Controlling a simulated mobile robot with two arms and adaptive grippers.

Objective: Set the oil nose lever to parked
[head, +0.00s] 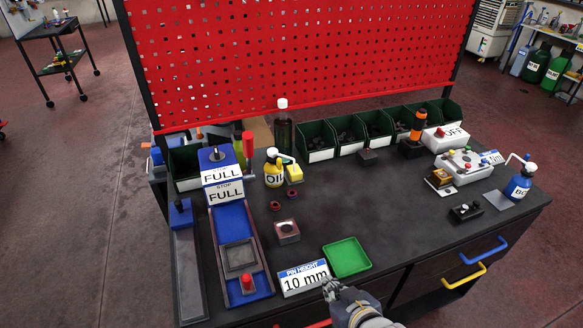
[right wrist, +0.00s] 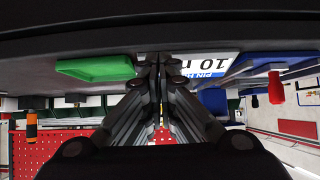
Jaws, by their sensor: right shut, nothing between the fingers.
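The yellow oil bottle (head: 273,176), labelled "OIL", stands upright on the dark bench, left of the middle in the head view. A white and blue nose (head: 279,155) sits on its top and points to the right, over a small yellow block (head: 294,173). The lever's setting is too small to read. My right gripper (head: 329,285) is at the front edge of the bench, well in front of the bottle. It is shut and empty; its closed fingers also show in the right wrist view (right wrist: 158,64). The bottle cannot be made out there. My left gripper is not in view.
A "10 mm" sign (head: 304,279) and a green tray (head: 347,257) lie close to my right gripper. A blue slide fixture (head: 232,220) with a red knob stands left of the bottle. A dark bottle (head: 283,133) and green bins (head: 317,140) line the back. The bench's middle right is clear.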

